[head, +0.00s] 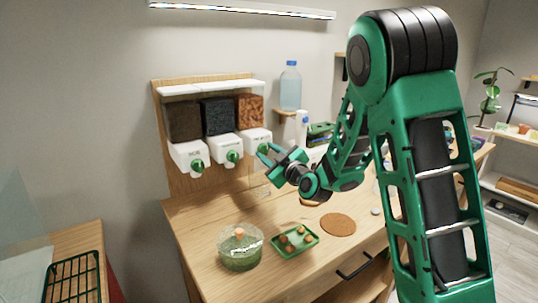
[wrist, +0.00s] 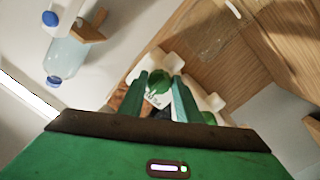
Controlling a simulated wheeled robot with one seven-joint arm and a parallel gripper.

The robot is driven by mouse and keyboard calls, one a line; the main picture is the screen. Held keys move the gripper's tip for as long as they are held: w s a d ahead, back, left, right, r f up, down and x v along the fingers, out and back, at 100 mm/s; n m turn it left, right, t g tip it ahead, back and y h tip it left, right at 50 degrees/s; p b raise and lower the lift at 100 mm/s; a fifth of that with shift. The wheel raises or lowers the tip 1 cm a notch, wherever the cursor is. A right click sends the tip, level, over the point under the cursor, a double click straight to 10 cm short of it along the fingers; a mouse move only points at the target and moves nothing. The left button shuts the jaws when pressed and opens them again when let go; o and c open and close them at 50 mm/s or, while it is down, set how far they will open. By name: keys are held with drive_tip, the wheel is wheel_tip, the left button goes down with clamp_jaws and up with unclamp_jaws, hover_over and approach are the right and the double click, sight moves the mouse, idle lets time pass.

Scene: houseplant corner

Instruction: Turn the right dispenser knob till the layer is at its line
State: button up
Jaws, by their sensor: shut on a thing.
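The right dispenser (head: 256,137) is a white spout housing under a clear bin of orange-brown chips (head: 250,110). Its green knob (wrist: 158,82) sits between my two fingers in the wrist view. My gripper (wrist: 160,88) is shut on this knob, and in the head view my gripper (head: 267,154) reaches it from the right, partly covering it. A round glass jar (head: 240,250) with greenish contents and a small orange thing on top stands at the table's front left. I cannot make out a layer or a line at this size.
Left of it are the middle dispenser (head: 226,147) and left dispenser (head: 187,158), each with a green knob. A green tray (head: 295,243) of small items and a cork disc (head: 338,225) lie on the table. A bottle (head: 290,88) stands on a shelf behind.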

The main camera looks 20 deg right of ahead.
drive_tip(key=shift+d+r+m, duration=0.1)
drive_tip(key=shift+m, duration=0.2)
drive_tip(key=m, duration=0.3)
drive_tip(key=shift+r+m, duration=0.1)
drive_tip(key=shift+m, duration=0.2)
drive_tip(key=m, duration=0.4)
drive_tip(key=shift+r+g, duration=0.1)
drive_tip(key=shift+g, duration=0.3)
drive_tip(key=m, duration=0.4)
drive_tip(key=shift+d, duration=0.1)
drive_tip(key=shift+w+d+r+m+g+y, duration=0.1)
drive_tip(key=shift+m+g+y, duration=0.3)
drive_tip(key=shift+m, duration=1.8)
drive_tip(key=o, duration=1.1)
drive_tip(key=shift+c, duration=0.2)
drive_tip(key=shift+a, duration=0.2)
